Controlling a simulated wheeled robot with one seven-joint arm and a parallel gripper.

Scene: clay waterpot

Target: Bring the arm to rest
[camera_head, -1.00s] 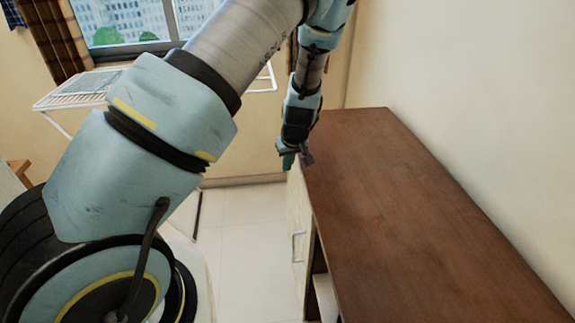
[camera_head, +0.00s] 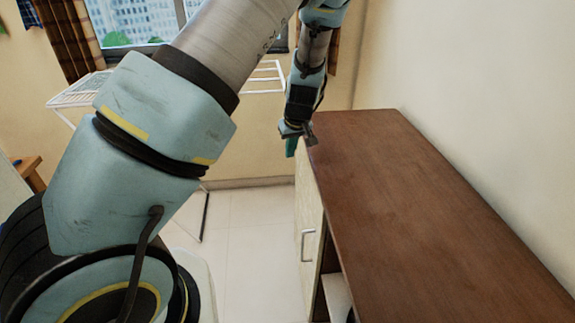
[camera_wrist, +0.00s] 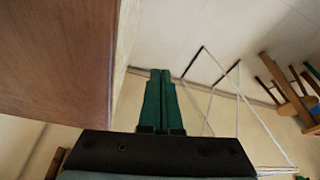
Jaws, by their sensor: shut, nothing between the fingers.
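My gripper (camera_head: 291,147) hangs at the far left corner of the brown cabinet top, pointing down. In the wrist view its two green fingers (camera_wrist: 164,80) lie side by side, shut, with nothing between them. The wooden cabinet top (camera_head: 420,215) is bare where it shows. In the wrist view the cabinet (camera_wrist: 55,60) fills the upper left, close beside the fingers. Whether the gripper touches the cabinet edge I cannot tell. My arm crosses the head view from lower left to upper middle.
A white drying rack (camera_head: 75,92) stands by the window, and its thin legs also show in the wrist view (camera_wrist: 240,92). A wooden stool (camera_wrist: 290,100) is at the right of the wrist view. Pale floor (camera_head: 255,240) left of the cabinet is clear. A wall borders the cabinet's right.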

